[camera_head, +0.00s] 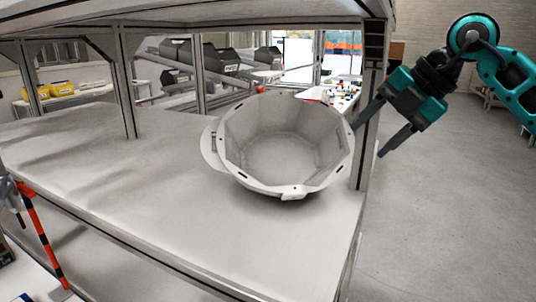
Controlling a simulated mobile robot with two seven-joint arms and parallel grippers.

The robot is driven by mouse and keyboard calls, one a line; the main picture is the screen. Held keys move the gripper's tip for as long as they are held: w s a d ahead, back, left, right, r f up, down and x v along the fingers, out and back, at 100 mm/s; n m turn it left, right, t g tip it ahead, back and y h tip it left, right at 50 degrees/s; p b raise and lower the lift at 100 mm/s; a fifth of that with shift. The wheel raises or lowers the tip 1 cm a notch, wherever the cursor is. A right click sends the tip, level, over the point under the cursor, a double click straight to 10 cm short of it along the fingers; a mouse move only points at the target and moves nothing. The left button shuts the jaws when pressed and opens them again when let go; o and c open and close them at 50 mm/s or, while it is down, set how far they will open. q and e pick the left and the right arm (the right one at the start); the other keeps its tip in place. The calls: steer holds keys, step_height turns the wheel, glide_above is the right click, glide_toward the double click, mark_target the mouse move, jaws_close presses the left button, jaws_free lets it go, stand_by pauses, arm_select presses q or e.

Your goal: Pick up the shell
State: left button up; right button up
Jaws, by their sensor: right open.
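A grey helmet shell (283,147) sits on the grey shelf surface, its open hollow side facing up and toward me. It lies near the shelf's right end, beside the upright post. My right gripper (368,140) comes in from the right, outside the post. Its two dark fingers are spread apart with nothing between them. My left gripper is not in view.
The metal shelf (130,190) has bare room left of the shell. An upright post (370,120) stands between the shell and my right arm. An upper shelf panel (190,12) hangs above. A red-and-black striped bar (42,238) stands at lower left. Open floor lies right.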

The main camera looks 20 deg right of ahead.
mark_target(332, 168)
steer(key=x, duration=0.6)
steer(key=shift+w+a+f+b, duration=0.1)
steer(key=shift+a+f+b, duration=0.05)
steer(key=shift+f+b, duration=0.25)
steer(key=x, duration=0.5)
steer(key=shift+w+a+f, duration=0.15)
steer(key=shift+w+a, duration=0.1)
steer(key=shift+w, duration=0.1)
jaws_close()
